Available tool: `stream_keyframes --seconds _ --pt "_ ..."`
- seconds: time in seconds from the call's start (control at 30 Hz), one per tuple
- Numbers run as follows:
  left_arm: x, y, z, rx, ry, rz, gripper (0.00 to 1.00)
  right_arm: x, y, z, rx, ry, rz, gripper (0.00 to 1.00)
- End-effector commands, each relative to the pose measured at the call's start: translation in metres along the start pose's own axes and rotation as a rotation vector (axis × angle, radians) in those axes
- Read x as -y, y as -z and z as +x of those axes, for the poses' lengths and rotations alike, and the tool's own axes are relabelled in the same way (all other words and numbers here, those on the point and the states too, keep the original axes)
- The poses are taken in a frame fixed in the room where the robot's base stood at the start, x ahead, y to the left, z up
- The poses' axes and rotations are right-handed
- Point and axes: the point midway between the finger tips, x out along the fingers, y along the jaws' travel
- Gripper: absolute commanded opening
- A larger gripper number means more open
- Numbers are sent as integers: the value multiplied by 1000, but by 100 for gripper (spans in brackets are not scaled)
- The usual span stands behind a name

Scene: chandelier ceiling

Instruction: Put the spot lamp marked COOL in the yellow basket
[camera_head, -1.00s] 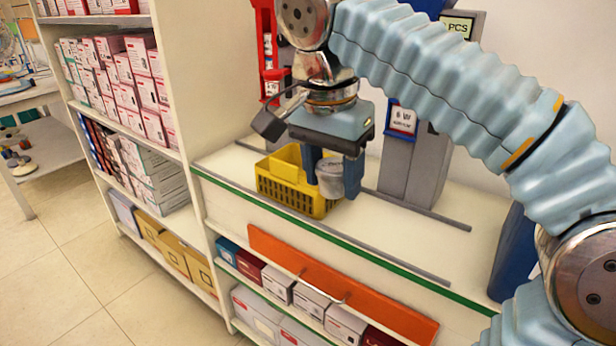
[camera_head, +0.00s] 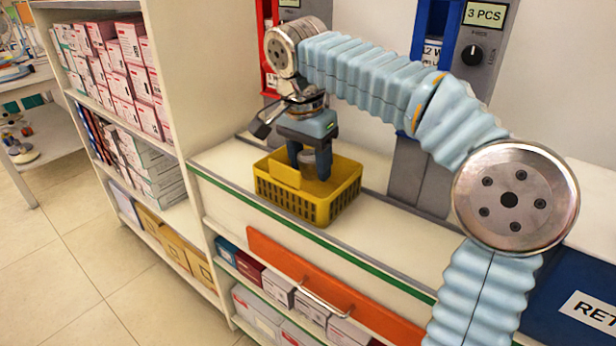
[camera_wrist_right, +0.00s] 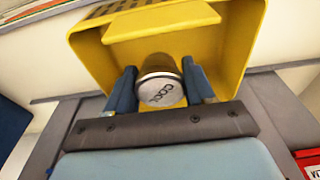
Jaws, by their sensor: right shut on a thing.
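The yellow basket (camera_head: 308,204) stands on the white counter, and it also shows in the right wrist view (camera_wrist_right: 240,45). My right gripper (camera_head: 310,168) points down into the basket's opening, shut on the spot lamp. My left gripper is not in view.
A shelf unit with boxes (camera_head: 130,45) stands to the left of the counter. Grey and blue dispensers (camera_head: 425,150) stand behind. A blue bin (camera_head: 575,310) is at the lower right. An orange drawer front (camera_head: 330,290) lies below the counter edge. Bare counter lies right of the basket.

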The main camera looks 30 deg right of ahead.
Motion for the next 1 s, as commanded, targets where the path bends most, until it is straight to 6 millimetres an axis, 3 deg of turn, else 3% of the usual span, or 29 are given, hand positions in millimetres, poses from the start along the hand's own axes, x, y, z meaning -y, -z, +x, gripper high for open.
stream_keyframes --seconds 0.23,0.4,0.8,0.83,0.97,1.0 --pt "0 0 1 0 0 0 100 11 5 19 0 -2 -1 22" --pt "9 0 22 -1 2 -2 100 10 0 48 0 1 0 22" --pt "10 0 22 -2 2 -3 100 10 -1 49 0 1 0 22" --pt "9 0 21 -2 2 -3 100 10 -1 48 0 1 0 58" --pt "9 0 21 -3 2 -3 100 10 -1 48 0 1 0 78" --pt "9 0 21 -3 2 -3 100 10 -1 48 0 1 0 78"
